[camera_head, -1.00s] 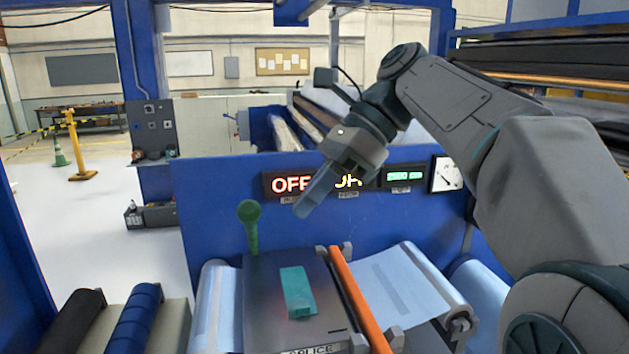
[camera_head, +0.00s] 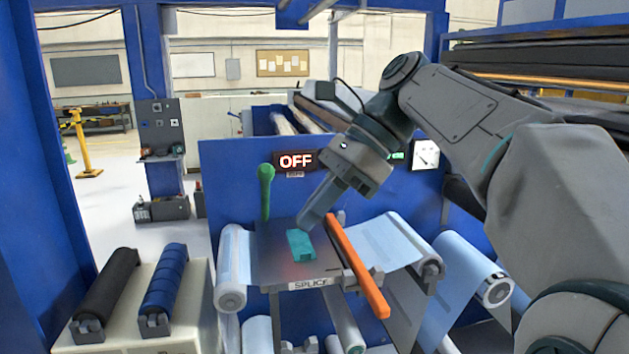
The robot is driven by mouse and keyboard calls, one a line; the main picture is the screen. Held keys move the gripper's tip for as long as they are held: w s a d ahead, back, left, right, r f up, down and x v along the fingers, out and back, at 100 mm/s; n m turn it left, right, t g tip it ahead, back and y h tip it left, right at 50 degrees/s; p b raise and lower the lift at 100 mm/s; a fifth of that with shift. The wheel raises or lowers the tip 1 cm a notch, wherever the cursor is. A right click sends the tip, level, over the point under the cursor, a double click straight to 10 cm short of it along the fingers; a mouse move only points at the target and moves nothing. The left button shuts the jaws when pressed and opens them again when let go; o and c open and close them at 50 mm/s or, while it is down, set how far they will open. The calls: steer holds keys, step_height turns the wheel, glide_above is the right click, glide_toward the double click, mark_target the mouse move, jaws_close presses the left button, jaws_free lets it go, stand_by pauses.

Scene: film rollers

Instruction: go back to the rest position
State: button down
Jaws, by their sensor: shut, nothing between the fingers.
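My gripper (camera_head: 306,222) is shut and empty. A green-knobbed lever (camera_head: 265,190) stands upright at the back left. A red "OFF" display (camera_head: 296,161) is lit on the panel.
A black roller (camera_head: 107,293) and a blue roller (camera_head: 164,290) sit on a stand at the lower left. Light blue film rolls (camera_head: 234,268) flank the splice table. A blue post (camera_head: 60,150) rises at the left.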

steer(key=s+d+f+n+t+h+b, duration=0.2)
steer(key=d+f+n, duration=0.3)
steer(key=f, duration=0.5)
steer(key=s+d+f+n+t+h+b, duration=0.2)
steer(key=s+d+f+n+h, duration=0.1)
steer(key=f, duration=0.8)
steer(key=s+d+f+n+t+h+b, duration=0.2)
steer(key=s+d+f+n, duration=0.2)
steer(key=d+f+n, duration=0.3)
step_height(320, 180, down, 4)
steer(key=shift+f+n+h, duration=0.15)
steer(key=shift+n+h, duration=0.15)
steer(key=shift+h, duration=0.1)
